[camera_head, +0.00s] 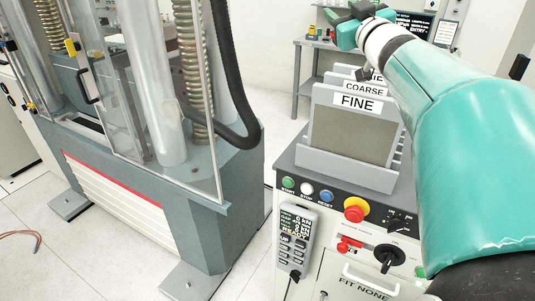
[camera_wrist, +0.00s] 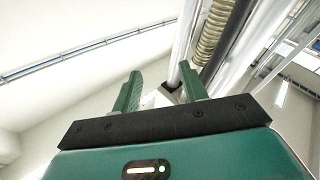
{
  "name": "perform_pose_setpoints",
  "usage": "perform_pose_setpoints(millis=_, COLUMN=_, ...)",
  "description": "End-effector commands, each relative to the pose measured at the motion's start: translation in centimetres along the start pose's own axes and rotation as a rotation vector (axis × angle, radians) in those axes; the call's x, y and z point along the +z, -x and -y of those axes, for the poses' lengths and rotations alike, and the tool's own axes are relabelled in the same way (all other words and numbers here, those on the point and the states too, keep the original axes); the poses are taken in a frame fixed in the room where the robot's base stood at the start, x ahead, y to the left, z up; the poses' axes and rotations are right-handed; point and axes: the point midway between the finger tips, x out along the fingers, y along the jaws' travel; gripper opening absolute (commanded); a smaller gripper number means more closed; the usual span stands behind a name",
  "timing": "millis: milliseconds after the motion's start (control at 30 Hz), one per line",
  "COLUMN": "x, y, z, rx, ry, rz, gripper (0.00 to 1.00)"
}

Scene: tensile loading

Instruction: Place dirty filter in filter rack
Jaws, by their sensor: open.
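The filter rack (camera_head: 345,172) is a grey slotted holder on top of a white control cabinet in the head view. A framed filter labelled FINE (camera_head: 352,132) stands upright at its front. A panel labelled COARSE (camera_head: 364,87) stands behind it, and a third label behind that is mostly hidden. I cannot tell which filter is dirty. My gripper (camera_wrist: 160,80) is open in the wrist view, its two green fingers apart with nothing between them. It points toward bare wall and machine columns. In the head view my arm's end is raised above and behind the rack.
A testing machine (camera_head: 150,190) with a clear guard door and columns stands left of the cabinet. The cabinet front (camera_head: 360,284) has buttons, a red emergency stop (camera_head: 356,208), a dial and a hanging handset (camera_head: 296,240). A grey bench (camera_head: 318,46) stands behind. Floor shows between machine and cabinet.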

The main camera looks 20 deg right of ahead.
Motion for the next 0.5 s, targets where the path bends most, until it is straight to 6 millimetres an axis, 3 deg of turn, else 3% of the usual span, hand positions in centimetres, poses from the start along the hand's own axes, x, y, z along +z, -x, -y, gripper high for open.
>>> perform_pose_setpoints(millis=133, x=2.2, y=2.6, z=4.5, rx=0.134, ry=-0.084, rz=0.167, gripper=0.43)
perform_pose_setpoints(millis=267, x=6.5, y=6.8, z=9.8, rx=0.164, ry=-0.153, rz=0.399, gripper=0.43)
perform_pose_setpoints(millis=367, x=10.2, y=11.4, z=14.9, rx=0.118, ry=-0.194, rz=0.612, gripper=0.43)
perform_pose_setpoints(millis=500, x=15.0, y=19.7, z=22.8, rx=-0.042, ry=-0.219, rz=0.921, gripper=0.43)
